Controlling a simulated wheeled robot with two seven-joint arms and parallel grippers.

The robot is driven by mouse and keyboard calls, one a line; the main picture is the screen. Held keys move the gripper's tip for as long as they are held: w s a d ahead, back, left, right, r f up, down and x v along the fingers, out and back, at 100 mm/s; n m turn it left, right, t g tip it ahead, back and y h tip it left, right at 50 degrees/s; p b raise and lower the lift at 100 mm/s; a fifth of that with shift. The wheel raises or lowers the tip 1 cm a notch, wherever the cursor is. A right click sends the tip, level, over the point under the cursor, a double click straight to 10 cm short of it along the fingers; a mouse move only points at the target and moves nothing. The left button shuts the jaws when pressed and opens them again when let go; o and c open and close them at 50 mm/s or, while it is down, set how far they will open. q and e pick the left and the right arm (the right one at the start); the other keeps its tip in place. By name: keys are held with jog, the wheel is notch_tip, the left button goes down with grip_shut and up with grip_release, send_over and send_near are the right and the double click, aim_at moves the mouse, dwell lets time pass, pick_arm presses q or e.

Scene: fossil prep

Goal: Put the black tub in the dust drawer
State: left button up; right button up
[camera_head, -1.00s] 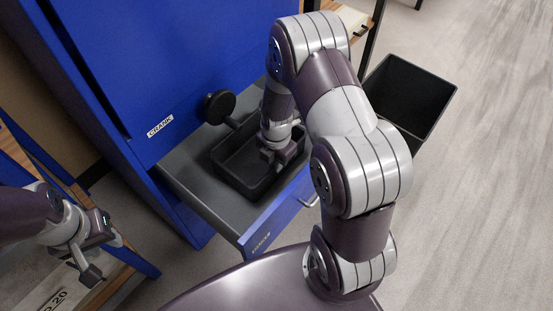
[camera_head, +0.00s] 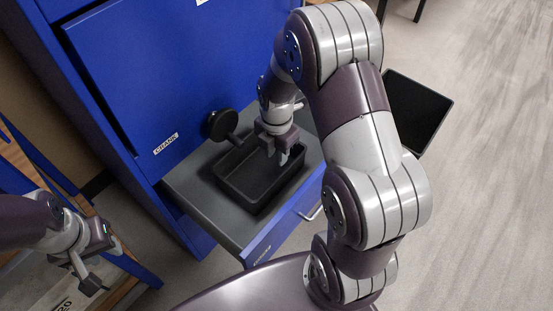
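The black tub (camera_head: 240,188) is an open rectangular box. It sits upright inside the pulled-out dust drawer (camera_head: 205,205), which has a grey inside and a blue front with a small label too blurred to read. My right gripper (camera_head: 277,156) points down over the tub's back right side. Its two fingers look apart with nothing between them; whether they touch the tub's wall is hard to tell. My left gripper (camera_head: 78,274) is open and empty at the lower left, away from the drawer.
A black crank knob (camera_head: 222,124) stands behind the tub by the blue cabinet (camera_head: 150,75), labelled CRANK. A dark open bin (camera_head: 418,108) stands on the floor at right, partly behind my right arm. A wooden-edged table is at lower left.

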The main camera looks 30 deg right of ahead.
jog(key=s+a+r+m, duration=0.2)
jog(key=s+r+m, duration=0.1)
jog(key=m, duration=0.8)
jog(key=s+a+r+m+t, duration=0.1)
jog(key=s+a+r+m, duration=0.2)
jog(key=s+m, duration=0.3)
jog(key=r+m, duration=0.1)
jog(key=m, duration=0.4)
jog(key=shift+a, duration=0.15)
jog(key=shift+s, duration=0.1)
